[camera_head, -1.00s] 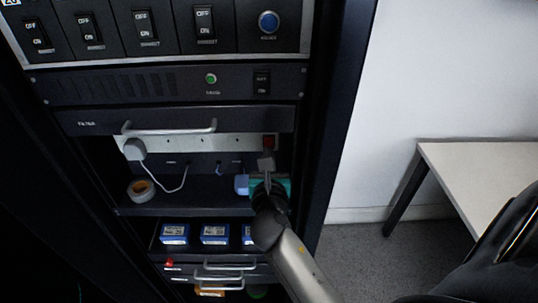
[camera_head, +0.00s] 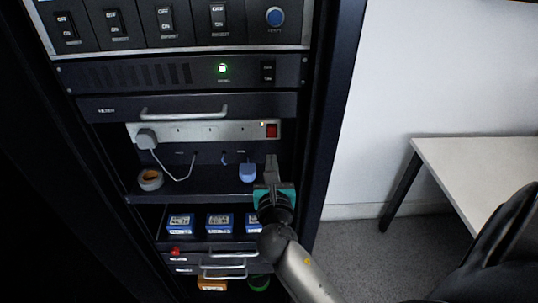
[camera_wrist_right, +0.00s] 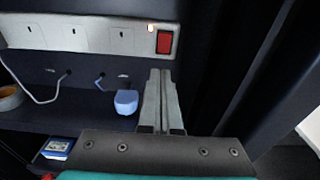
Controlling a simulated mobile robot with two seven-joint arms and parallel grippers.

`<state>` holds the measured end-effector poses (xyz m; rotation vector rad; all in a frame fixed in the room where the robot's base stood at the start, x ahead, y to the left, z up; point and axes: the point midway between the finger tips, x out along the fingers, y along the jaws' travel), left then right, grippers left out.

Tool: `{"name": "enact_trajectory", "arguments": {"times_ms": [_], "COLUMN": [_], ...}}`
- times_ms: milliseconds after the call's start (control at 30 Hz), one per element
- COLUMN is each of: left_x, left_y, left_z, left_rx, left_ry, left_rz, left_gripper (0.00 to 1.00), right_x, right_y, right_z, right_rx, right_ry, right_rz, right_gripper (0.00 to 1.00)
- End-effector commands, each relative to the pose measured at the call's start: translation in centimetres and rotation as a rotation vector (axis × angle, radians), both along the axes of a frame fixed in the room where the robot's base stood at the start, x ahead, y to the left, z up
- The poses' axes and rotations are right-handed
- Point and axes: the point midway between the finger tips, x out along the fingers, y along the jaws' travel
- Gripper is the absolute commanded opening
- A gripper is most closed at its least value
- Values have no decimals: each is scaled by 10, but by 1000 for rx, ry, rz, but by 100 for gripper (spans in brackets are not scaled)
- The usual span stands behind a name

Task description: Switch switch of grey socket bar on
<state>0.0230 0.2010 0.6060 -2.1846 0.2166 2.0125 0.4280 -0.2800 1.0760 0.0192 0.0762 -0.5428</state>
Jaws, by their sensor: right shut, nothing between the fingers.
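The grey socket bar (camera_head: 212,132) runs across the back of the rack's open bay. Its red switch (camera_head: 271,131) is at the bar's right end, and it shows clearly in the right wrist view (camera_wrist_right: 165,42). My left gripper is not in view.
A white plug (camera_head: 146,138) sits in the bar's left end. A blue plug (camera_head: 247,172) hangs left of my gripper. A tape roll (camera_head: 150,180) lies on the shelf. Blue boxes (camera_head: 219,222) stand below. A drawer handle (camera_head: 185,113) juts out above the bar.

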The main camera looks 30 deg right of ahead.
Motion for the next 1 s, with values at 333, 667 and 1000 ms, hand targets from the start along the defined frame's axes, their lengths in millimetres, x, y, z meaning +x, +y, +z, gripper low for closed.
{"name": "enact_trajectory", "arguments": {"times_ms": [333,667,1000], "left_x": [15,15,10], "left_y": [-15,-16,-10], "left_z": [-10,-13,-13], "left_rx": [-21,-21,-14], "left_ry": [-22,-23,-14], "left_rz": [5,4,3], "left_gripper": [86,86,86], "right_x": [-52,-66,-66], "right_y": [30,39,39], "right_z": [-10,-10,-10], "right_rx": [-1,-2,-2], "right_ry": [2,-1,-1], "right_rz": [-3,-3,-3], "right_gripper": [0,0,0]}}
